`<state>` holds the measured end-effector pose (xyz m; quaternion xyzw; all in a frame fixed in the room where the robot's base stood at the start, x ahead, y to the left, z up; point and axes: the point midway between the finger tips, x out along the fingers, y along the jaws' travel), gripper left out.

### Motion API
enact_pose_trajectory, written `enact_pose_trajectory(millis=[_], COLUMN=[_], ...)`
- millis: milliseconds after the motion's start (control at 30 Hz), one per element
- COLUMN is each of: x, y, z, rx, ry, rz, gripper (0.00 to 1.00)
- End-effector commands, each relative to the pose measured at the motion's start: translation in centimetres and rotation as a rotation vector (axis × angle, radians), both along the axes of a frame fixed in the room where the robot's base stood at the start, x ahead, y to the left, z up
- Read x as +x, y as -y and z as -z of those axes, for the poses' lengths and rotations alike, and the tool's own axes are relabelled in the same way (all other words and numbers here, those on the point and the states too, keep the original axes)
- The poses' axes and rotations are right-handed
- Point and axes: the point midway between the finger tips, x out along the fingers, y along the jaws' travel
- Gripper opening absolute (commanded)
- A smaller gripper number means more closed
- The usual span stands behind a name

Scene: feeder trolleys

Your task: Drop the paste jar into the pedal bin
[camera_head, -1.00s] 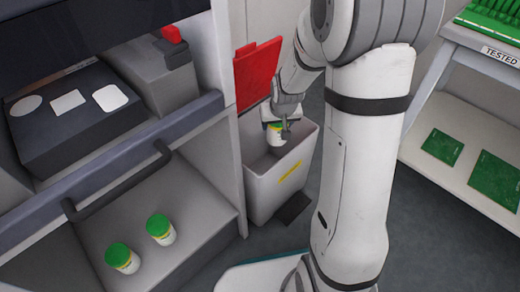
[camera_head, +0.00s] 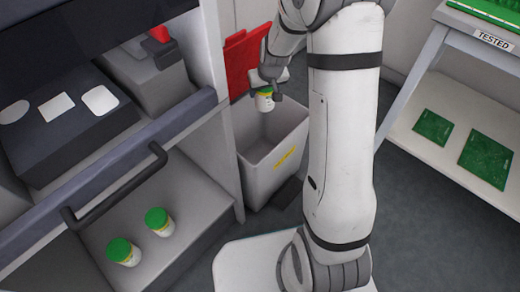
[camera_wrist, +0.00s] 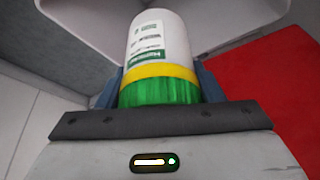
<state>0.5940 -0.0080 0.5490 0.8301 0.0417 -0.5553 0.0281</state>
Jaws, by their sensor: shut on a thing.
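The paste jar (camera_head: 264,102) is white with a green lid and a yellow band. My gripper (camera_head: 268,92) is shut on it near the lid and holds it over the opening of the pedal bin. In the wrist view the jar (camera_wrist: 158,48) sits between the fingers of my gripper (camera_wrist: 160,90), lid end toward the gripper body. The pedal bin (camera_head: 262,172) is a grey open box with a yellow label, and its red lid (camera_head: 246,62) stands raised behind it. The jar's lower end is at about the rim; its exact height is hard to tell.
Two more green-lidded jars (camera_head: 124,252) (camera_head: 159,222) stand on the low shelf of the grey machine at left. A dark handle (camera_head: 115,190) juts out above that shelf. A trolley marked TESTED (camera_head: 492,40) with green boards stands at right. Grey floor lies between.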

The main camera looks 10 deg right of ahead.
Motion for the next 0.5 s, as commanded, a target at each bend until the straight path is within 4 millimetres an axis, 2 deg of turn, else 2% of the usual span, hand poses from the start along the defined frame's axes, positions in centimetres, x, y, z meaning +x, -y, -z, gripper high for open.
enact_pose_trajectory(millis=[300,500], x=[0.0,0.0], y=[0.0,-0.1], z=[3.6,5.4], rx=[-0.001,0.000], ry=[0.002,0.002], rz=[0.000,0.000], gripper=[0.19,0.19])
